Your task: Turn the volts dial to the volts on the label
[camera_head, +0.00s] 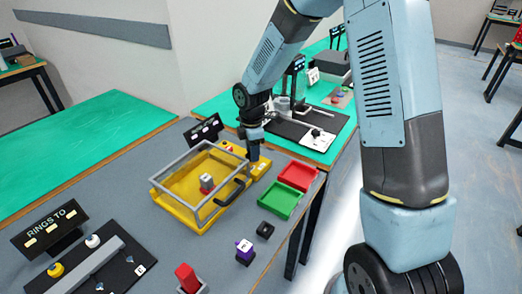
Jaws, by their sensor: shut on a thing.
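A yellow test box (181,207) with a grey-framed cover and a black handle stands on the grey table. A small grey-and-red part (206,183) stands inside it. A low yellow block (260,173) adjoins the box on its right. My gripper (254,158) points down onto this block and is shut on what seems to be the volts dial, which the fingers hide. The dial's pointer and scale cannot be made out. A black sign (203,130) with pale marks stands behind the box; its text is too small to read.
A red tray (297,176) and a green tray (280,201) lie close right of my gripper. A black ring-like part (265,230), a purple-and-white block (244,250) and a red block (187,276) stand nearer. A "RINGS TO" sign (50,227) stands at left.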

